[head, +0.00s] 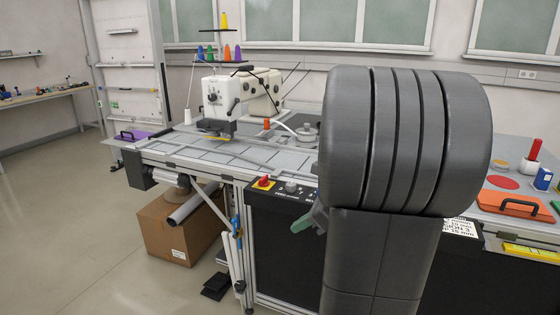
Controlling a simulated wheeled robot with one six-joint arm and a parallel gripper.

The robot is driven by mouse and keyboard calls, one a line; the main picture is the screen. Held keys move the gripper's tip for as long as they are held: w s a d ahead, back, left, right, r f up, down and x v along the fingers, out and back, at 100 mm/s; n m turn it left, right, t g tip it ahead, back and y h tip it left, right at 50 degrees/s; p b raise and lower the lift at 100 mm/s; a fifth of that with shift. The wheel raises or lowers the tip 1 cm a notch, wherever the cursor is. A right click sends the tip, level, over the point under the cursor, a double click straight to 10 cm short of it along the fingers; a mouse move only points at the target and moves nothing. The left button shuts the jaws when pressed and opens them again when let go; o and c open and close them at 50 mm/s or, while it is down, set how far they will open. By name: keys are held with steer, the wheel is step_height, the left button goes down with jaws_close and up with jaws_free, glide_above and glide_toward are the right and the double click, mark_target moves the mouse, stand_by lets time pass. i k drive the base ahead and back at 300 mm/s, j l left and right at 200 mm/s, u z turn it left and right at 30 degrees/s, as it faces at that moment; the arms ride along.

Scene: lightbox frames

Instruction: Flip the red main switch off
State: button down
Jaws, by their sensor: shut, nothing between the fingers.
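The red main switch (264,182) is a small red knob on a yellow plate. It sits on the black control panel (285,191) at the front edge of the sewing table, left of my arm. My gripper (302,224) shows only in part, as a greenish-grey tip beside my dark arm. It is shut and empty, below and right of the switch in the picture, and appears apart from it. The rest of the gripper is hidden behind my arm. The knob's exact setting is too small to tell.
A white sewing machine (222,96) with thread cones stands on the table (190,155). A grey knob (291,187) sits right of the switch. A cardboard box (165,230) is under the table. An orange case (512,206) lies at right. The floor at left is free.

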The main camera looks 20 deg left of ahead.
mark_target(264, 181)
steer(key=i+j, duration=0.15)
steer(key=i, duration=0.2)
steer(key=i+j, duration=0.15)
steer(key=i, duration=0.25)
steer(key=i+j, duration=0.15)
steer(key=i, duration=0.2)
steer(key=z, duration=0.05)
